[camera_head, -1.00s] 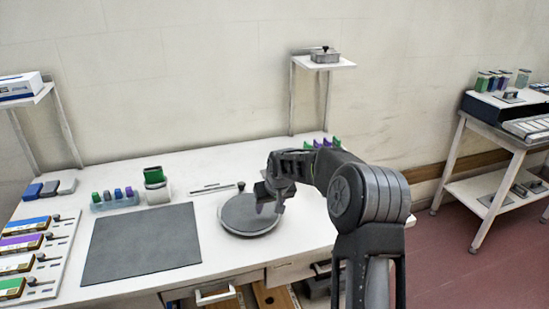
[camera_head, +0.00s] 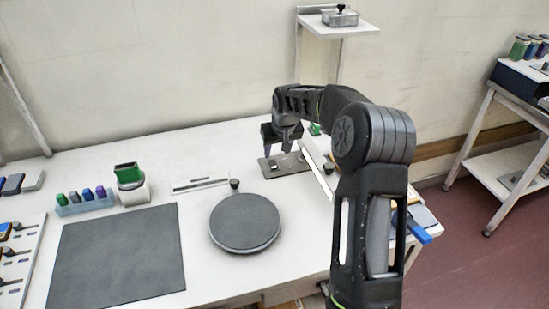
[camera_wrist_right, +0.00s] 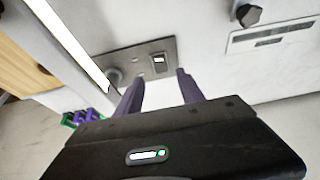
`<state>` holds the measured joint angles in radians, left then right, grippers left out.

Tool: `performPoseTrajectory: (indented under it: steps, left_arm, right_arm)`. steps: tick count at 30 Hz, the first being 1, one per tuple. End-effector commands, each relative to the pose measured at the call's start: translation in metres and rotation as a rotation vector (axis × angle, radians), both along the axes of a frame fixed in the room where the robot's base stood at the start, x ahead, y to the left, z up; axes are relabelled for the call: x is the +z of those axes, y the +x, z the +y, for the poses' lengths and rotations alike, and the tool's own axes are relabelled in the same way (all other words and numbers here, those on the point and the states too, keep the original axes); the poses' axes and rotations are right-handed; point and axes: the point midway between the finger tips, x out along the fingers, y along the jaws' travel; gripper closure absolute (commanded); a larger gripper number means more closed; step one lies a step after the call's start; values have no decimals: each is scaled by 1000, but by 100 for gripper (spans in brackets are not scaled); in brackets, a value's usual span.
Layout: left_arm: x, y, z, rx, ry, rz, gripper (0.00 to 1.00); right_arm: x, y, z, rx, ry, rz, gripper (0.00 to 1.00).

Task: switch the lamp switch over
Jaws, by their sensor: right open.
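A grey plate (camera_head: 268,172) lies on the white table toward the back, under my right gripper. In the right wrist view the plate (camera_wrist_right: 129,57) carries a small dark rocker switch (camera_wrist_right: 159,64) with a pale face, which looks like the lamp switch. My right gripper (camera_head: 283,150) is above the plate. Its two purple fingers (camera_wrist_right: 160,87) are apart and empty, pointing toward the switch and seen apart from it. Which way the rocker is tipped I cannot tell. My left gripper is in neither view.
A round dark disc (camera_head: 245,222) and a dark mat (camera_head: 117,256) lie on the table to the left. A black knob (camera_head: 235,184) stands near a slotted strip (camera_head: 201,185). A pale upright strip (camera_head: 318,168) runs close to the plate's right. A shelf (camera_head: 338,25) stands behind.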

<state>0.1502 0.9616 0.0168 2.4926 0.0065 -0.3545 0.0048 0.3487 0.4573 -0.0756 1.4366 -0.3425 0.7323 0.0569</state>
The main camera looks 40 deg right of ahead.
Motion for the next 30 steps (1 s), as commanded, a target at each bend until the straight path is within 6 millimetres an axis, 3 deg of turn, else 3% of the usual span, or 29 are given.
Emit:
performPoseTrajectory:
  steps: [8,21,30]
  left_arm:
    - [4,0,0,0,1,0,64]
    - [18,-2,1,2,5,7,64]
    - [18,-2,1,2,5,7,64]
  right_arm:
    - [-11,5,-1,0,0,1,55]
    - [-67,26,-9,-1,1,2,55]
    - [-72,29,-10,-1,0,-1,55]
